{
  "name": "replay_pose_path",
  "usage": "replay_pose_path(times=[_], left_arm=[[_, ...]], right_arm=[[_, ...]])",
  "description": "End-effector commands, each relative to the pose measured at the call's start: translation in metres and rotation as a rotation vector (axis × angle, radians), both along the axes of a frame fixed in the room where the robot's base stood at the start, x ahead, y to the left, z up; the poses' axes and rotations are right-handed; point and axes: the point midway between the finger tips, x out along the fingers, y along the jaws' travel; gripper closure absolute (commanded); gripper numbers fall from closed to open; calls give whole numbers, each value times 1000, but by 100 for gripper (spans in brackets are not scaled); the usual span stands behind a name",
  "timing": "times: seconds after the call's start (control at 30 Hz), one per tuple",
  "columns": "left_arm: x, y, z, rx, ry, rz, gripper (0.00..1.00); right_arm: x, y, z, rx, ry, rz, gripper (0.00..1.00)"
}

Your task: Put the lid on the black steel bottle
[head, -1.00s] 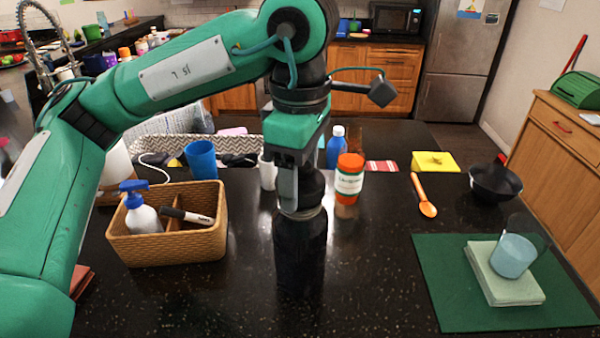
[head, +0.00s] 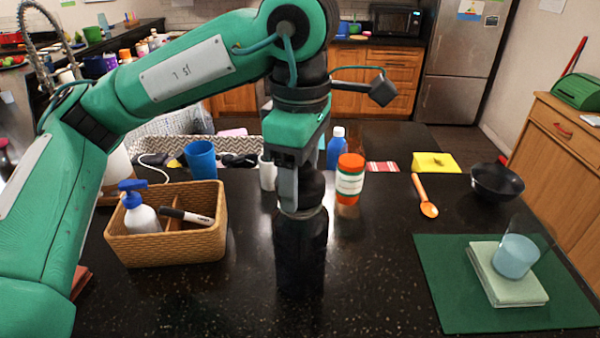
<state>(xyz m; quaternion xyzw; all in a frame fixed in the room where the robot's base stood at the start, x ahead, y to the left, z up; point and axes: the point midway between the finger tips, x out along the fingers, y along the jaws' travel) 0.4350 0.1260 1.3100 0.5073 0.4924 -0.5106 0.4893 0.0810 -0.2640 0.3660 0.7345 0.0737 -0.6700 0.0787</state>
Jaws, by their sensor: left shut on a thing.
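The black steel bottle (head: 301,255) stands upright on the dark counter in the middle of the head view. My left gripper (head: 289,190) points down at the bottle's top, its finger in front of the dark lid (head: 313,187). It is shut on the lid. The lid sits at the bottle's mouth, above a lighter ring at the neck. I cannot tell whether it is fully seated, as the finger hides part of it. My right gripper is not in view.
A wicker basket (head: 180,252) with a pump bottle and marker stands left. An orange-and-white jar (head: 349,180), blue bottle (head: 336,150) and white cup (head: 267,175) stand close behind. A spoon (head: 425,197), black bowl (head: 497,183) and green mat (head: 450,310) lie right. The front counter is clear.

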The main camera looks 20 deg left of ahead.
Motion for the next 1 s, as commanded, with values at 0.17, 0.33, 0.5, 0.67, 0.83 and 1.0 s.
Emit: replay_pose_path(times=[0.17, 0.33, 0.5, 0.67, 0.83, 1.0], left_arm=[[0, 0, 0, 0, 0, 0, 61], [0, 0, -1, 0, 0, 0, 61], [0, 0, -1, -1, 0, 0, 61], [0, 0, 0, -1, 0, 0, 61], [0, 0, 0, 0, 0, 0, 61], [0, 0, 0, 0, 0, 0, 26]], right_arm=[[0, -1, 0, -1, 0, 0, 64], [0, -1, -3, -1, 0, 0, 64], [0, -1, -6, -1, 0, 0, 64], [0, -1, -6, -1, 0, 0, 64], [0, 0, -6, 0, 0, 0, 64], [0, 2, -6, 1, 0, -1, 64]])
